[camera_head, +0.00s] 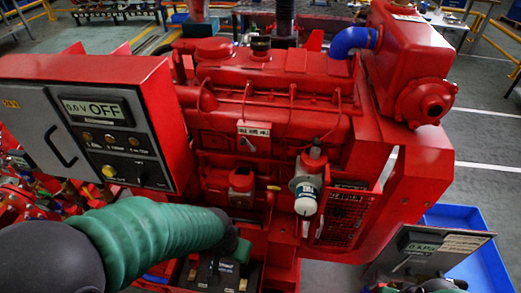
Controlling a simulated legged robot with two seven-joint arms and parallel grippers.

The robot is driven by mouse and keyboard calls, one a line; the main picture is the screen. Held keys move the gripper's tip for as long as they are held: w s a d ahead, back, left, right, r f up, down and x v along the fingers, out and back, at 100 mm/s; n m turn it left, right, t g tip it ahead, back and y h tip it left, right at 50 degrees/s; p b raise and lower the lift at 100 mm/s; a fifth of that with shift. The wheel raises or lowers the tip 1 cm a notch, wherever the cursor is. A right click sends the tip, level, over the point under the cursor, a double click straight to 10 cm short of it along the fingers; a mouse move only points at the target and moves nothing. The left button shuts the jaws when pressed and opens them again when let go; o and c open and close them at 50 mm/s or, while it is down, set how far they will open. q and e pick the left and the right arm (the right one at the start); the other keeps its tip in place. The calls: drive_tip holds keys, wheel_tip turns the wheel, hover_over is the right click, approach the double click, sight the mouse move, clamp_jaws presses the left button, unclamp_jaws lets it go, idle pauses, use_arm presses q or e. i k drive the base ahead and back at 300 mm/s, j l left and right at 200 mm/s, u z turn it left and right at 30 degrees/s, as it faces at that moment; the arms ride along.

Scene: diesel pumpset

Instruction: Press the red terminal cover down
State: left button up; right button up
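A black battery (212,277) with a printed label sits low in front of the red engine, at the bottom middle. A small red piece (193,271) shows near its left end, partly under my arm; I cannot tell for sure that it is the terminal cover, or whether it is raised or down. My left arm, in a green ribbed sleeve, comes in from the left and reaches across above the battery. My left gripper (239,248) is over the battery's right rear part; its fingers are too dark and small to read.
A grey control panel (95,130) in a red housing, its display reading OFF, stands at the left above my arm. The red engine (265,110) fills the middle. A white filter (306,195) hangs right of my gripper.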

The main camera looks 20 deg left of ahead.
sight(194, 258)
drive_tip(key=k+u, duration=0.45)
drive_tip(key=k+j+u, duration=0.3)
drive_tip(key=k+u, duration=0.15)
drive_tip(key=i+l+u, duration=0.1)
drive_tip(key=i+l, duration=0.25)
drive_tip(key=i, duration=0.2)
drive_tip(key=i+l, duration=0.35)
drive_tip(key=i, duration=0.15)
drive_tip(key=i+j+u, duration=0.05)
